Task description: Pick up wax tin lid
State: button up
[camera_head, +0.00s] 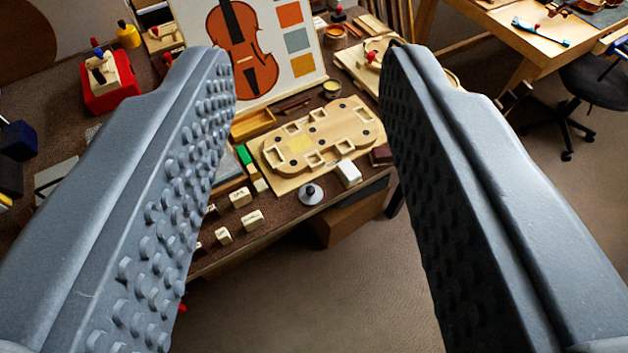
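My gripper (306,60) is open and empty, with its two grey studded fingers wide apart on the left and right of the view. A small round grey disc with a dark knob, which looks like the wax tin lid (311,197), lies near the front edge of the bench. It shows in the gap between the fingers, well beyond them and untouched. A small round tin with yellowish contents, likely the wax tin (331,89), stands uncovered farther back on the bench.
A wooden violin-shaped mould (345,143) lies behind the disc, with a white block (348,173) at its front edge. Several small pale blocks (240,197) stand left of the disc. A violin picture board (295,40) stands at the back. Floor is open in front.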

aim_at(309, 194)
jog(key=k, duration=1.1)
jog(key=z, duration=0.45)
jog(key=i, duration=1.85)
jog(key=u, duration=0.3)
